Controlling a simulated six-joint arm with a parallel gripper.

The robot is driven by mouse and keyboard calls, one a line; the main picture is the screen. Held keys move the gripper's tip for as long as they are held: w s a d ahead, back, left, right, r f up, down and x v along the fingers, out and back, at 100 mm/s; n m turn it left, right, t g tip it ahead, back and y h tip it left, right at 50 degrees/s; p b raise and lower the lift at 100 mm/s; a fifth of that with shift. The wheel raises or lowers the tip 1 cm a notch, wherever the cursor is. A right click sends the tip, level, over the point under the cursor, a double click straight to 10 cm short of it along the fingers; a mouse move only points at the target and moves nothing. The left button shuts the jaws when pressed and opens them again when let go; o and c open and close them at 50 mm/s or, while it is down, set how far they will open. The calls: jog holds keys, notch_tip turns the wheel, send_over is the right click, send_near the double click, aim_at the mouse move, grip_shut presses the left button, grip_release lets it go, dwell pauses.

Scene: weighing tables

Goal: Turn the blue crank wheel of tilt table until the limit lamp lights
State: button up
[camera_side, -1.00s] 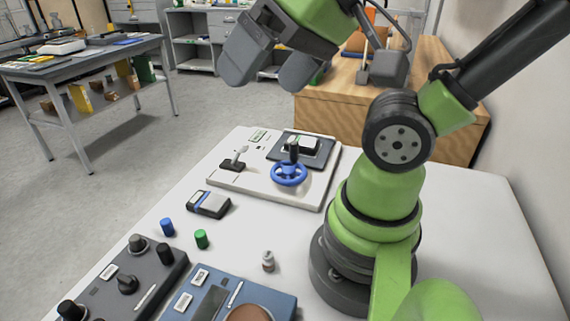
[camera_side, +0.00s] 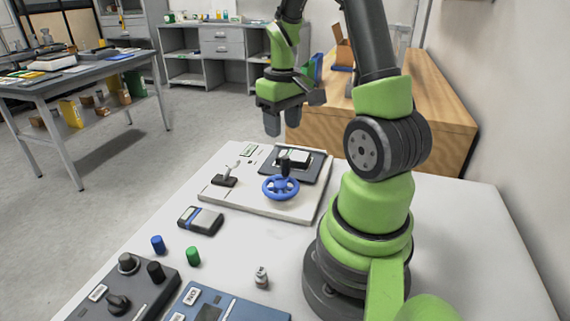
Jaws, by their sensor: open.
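The blue crank wheel (camera_side: 281,188) lies near the front right of the white tilt table panel (camera_side: 247,203). A dark upright handle (camera_side: 284,165) shows at the wheel's far side. My gripper (camera_side: 282,121) points down above and behind the wheel in the picture, well clear of the panel. Its two dark fingers are apart with nothing between them. I cannot make out a lit lamp on the panel.
A lever switch (camera_side: 225,179) stands on the panel left of the wheel, and a dark plate with a block (camera_side: 294,158) lies behind it. Free white tabletop lies right.

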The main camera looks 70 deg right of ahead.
aim_at(285, 156)
jog(key=shift+s+d+f, duration=0.1)
jog(key=shift+d+f, duration=0.05)
jog(key=shift+f, duration=0.25)
jog(key=shift+s+d+f, duration=0.1)
jog(key=shift+d+f, duration=0.05)
jog(key=shift+f, duration=0.25)
notch_tip(285, 156, down, 9)
jog(key=shift+f, duration=0.1)
grip_shut()
